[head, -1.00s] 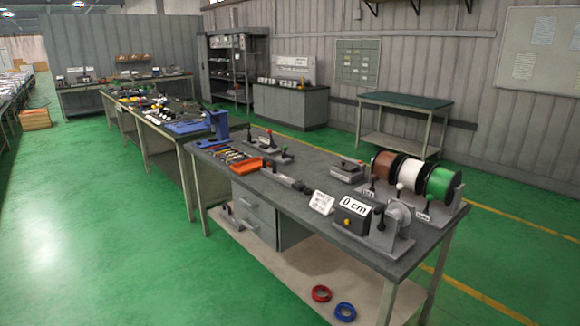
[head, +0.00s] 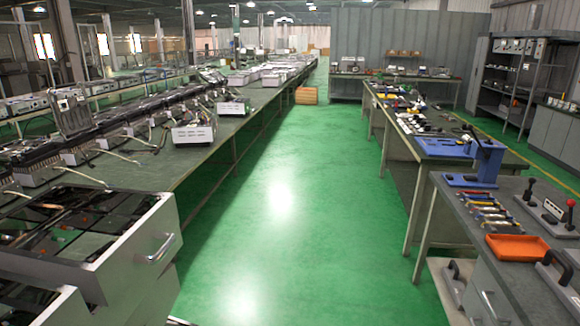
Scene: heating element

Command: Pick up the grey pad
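I cannot make out a grey pad in the head view; small items on the benches are too far off or too small to tell. Neither of my grippers is in view.
A green floor aisle (head: 270,220) runs clear down the middle. On the left is a long bench (head: 200,160) with appliances and an open drawer unit (head: 110,245). On the right are a near workbench (head: 440,215) with a blue press (head: 485,165) and an orange tray (head: 517,247), and a farther bench (head: 400,150).

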